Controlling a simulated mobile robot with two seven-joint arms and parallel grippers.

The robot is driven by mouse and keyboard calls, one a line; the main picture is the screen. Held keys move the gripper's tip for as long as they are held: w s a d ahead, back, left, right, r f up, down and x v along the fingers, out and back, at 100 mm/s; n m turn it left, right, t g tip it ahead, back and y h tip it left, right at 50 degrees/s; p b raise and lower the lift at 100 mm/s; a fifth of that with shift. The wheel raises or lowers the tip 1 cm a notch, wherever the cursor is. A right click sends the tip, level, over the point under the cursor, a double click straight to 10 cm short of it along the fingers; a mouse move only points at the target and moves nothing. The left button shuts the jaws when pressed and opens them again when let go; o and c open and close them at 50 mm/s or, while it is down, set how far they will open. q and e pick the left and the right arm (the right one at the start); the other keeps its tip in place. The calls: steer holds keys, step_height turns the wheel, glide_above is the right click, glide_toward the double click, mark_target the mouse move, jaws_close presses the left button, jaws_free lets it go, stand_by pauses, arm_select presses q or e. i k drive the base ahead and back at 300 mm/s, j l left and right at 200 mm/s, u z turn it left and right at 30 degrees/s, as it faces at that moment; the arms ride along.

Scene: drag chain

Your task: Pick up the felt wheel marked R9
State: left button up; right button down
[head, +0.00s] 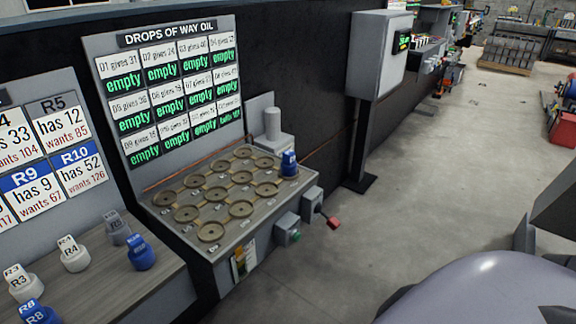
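No wheel's R9 marking can be read in the head view. A blue piece (289,163) with a pale label sits at the far right corner of the tray of round cups; its label is too small to read. Another blue piece (141,254) stands on the wooden bench, its label also unreadable. A blue piece marked R8 (36,312) is at the bottom left edge, partly cut off. The R9 card (34,189) on the left board reads "has 9, wants 67". Neither gripper shows.
White pieces R3 (25,284) and R4 (73,256) and a grey piece (116,229) stand on the bench (106,285). The cup tray (252,217) adjoins it under the "Drops of way oil" board (170,90). A red-tipped lever (333,223) sticks out.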

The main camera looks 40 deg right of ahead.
mark_target(289, 164)
steer(key=i+l, duration=0.1)
steer(key=l, duration=0.3)
steer(key=i+l, duration=0.1)
steer(key=l, duration=0.25)
steer(key=i+l, duration=0.1)
steer(key=l, duration=0.3)
steer(key=i+l+z, duration=0.1)
steer(key=l, duration=0.3)
